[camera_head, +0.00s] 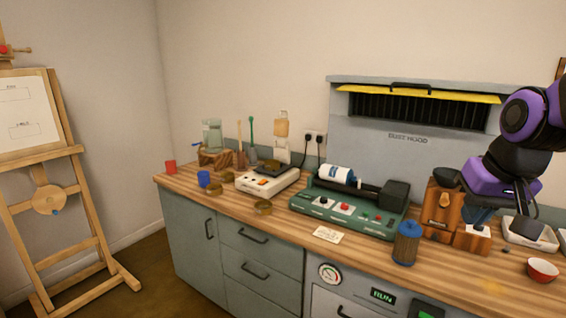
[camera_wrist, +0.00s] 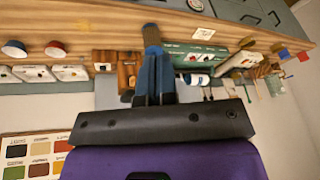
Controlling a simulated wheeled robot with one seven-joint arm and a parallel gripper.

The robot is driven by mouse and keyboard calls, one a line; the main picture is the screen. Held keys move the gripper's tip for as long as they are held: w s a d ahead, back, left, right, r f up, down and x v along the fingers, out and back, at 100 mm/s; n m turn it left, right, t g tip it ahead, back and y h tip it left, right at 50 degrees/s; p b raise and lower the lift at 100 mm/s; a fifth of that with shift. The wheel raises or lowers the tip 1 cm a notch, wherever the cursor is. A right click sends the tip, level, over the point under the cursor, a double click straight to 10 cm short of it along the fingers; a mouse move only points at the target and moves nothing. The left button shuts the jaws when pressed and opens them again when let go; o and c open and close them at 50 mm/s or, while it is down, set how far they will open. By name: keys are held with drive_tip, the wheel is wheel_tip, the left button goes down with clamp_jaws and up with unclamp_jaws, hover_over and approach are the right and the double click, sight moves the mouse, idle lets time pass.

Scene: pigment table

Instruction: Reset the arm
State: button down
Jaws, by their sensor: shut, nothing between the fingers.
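My arm with its purple and black links comes in from the right in the head view. My gripper (camera_head: 478,217) points down over the right part of the counter, in front of the wooden block unit. In the wrist view my gripper (camera_wrist: 155,62) shows as blue-grey fingers close together, with nothing between them. A brown jar with a blue lid (camera_head: 407,245) stands on the counter to the left of the gripper. In the wrist view this jar (camera_wrist: 152,35) lies in line with the fingertips, partly hidden by them.
The wooden counter (camera_head: 345,250) holds a green roller machine (camera_head: 342,218), a white scale (camera_head: 267,183) and brass-coloured rings. A red-and-white bowl (camera_head: 542,270) and a white tray (camera_head: 521,238) are at the right. The grey dust hood (camera_head: 400,150) stands behind. An easel (camera_head: 75,190) is far left.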

drive_tip(key=s+a+r+n+t, duration=0.1)
drive_tip(key=s+r, duration=0.3)
drive_tip(key=s, duration=0.7)
drive_tip(key=shift+s+a+r+n, duration=0.15)
drive_tip(key=shift+a+r+n, duration=0.05)
drive_tip(key=shift+a+n, duration=0.1)
